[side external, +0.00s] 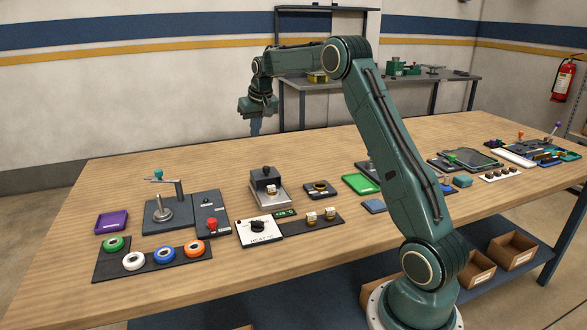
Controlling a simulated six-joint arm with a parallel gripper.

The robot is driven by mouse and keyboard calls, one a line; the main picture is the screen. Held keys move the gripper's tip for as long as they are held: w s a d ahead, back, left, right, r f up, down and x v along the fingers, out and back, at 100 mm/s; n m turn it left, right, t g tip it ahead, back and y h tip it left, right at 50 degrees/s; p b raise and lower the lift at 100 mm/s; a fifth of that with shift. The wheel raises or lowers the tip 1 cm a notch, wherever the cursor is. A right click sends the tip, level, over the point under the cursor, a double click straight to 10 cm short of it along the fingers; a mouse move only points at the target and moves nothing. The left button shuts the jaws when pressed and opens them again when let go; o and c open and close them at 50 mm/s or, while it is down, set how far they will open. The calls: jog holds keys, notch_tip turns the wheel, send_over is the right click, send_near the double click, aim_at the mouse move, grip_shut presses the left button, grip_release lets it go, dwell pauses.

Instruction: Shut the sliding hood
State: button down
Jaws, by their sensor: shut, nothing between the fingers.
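A dark box-shaped hood (264,175) with a round knob on top sits toward the back of a silver base (272,201), left of the table's middle; it looks like the sliding hood. A small pale-and-brown piece (271,189) shows at its front, so the hood does not fully cover it. Whether that piece is inside or just in front of the hood is too small to tell. My gripper (256,130) points down, shut and empty, high above the table's back edge area, apart from the hood.
In front are a white heat dial panel (259,230) and a dark strip with two brown-and-white pieces (320,217). A lever fixture (165,209) and coloured rings (163,255) stand left. A black square holder (319,189) and green tray (361,184) lie right. The table's back left is clear.

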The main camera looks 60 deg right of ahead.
send_over(261, 171)
notch_tip(261, 171, down, 3)
jog(key=shift+s+a+f+m, duration=0.2)
jog(key=shift+s+m, duration=0.1)
jog(key=shift+s, duration=0.15)
jog(key=x, duration=1)
jog(key=shift+s+a, duration=0.1)
jog(key=shift+s, duration=0.15)
jog(key=shift+s+a, duration=0.5)
jog(key=shift+s, duration=0.25)
jog(key=shift+s+a, duration=0.5)
jog(key=shift+s, duration=0.2)
jog(key=shift+s+a, duration=0.1)
jog(key=shift+s, duration=0.05)
